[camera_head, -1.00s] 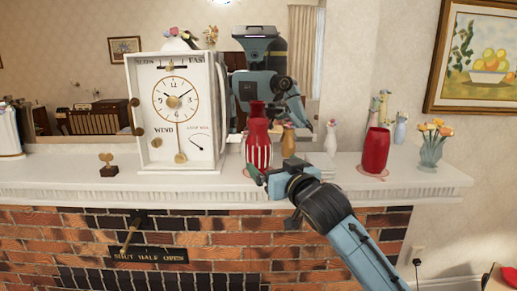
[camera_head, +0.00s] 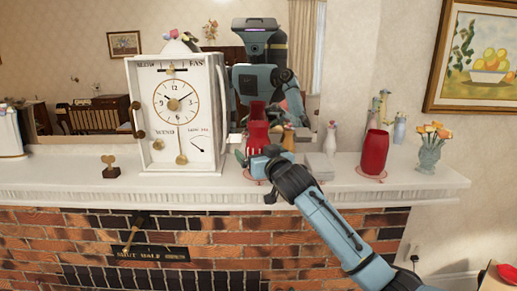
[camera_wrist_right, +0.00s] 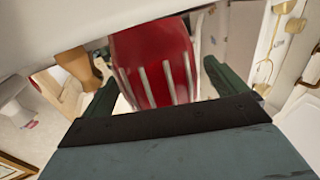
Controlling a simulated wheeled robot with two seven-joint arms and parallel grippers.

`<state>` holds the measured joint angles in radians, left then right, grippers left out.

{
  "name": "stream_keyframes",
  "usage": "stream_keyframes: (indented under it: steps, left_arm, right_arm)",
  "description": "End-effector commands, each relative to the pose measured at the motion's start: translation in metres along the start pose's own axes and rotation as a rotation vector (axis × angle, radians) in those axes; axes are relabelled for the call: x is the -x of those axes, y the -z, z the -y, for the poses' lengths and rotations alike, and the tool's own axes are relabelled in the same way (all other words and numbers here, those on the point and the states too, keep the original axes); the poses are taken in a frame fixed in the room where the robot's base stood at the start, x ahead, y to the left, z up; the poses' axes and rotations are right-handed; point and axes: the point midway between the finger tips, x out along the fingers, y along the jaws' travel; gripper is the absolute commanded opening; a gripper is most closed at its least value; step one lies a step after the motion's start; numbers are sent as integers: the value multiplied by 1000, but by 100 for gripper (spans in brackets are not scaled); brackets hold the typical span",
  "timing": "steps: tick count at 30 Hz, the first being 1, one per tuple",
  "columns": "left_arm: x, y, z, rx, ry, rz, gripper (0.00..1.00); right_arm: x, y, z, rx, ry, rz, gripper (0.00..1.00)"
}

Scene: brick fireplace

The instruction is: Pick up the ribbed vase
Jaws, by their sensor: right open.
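The ribbed vase (camera_head: 258,132) is red with white vertical ribs and stands on the white mantel, right of the clock. My right gripper (camera_head: 263,152) is in front of it and hides its lower part. In the right wrist view, the vase (camera_wrist_right: 155,65) lies between the two open green fingers of the right gripper (camera_wrist_right: 160,78). Its ribs face the palm. I cannot tell whether either finger touches it. My left gripper is not in view.
The white clock (camera_head: 205,140) stands close on the left. An amber vase (camera_head: 288,138), a white vase (camera_head: 330,140), a plain red vase (camera_head: 375,153) and a flower vase (camera_head: 430,155) stand to the right. A mirror (camera_head: 75,75) backs the white mantel (camera_head: 60,180).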

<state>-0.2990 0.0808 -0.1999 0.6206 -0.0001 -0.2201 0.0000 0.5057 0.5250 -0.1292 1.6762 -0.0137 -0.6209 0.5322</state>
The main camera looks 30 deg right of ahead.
Motion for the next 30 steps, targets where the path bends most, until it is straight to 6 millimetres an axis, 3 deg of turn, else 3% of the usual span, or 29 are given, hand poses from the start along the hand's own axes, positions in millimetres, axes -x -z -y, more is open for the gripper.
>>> stream_keyframes:
  steps: [10,24,30]
  left_arm:
    - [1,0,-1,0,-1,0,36]
    - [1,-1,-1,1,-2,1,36]
    - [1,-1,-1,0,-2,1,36]
  right_arm:
    - [-5,0,0,0,0,0,96]
    - [-5,0,0,1,0,0,35]
    - [-5,2,0,1,0,-5,35]
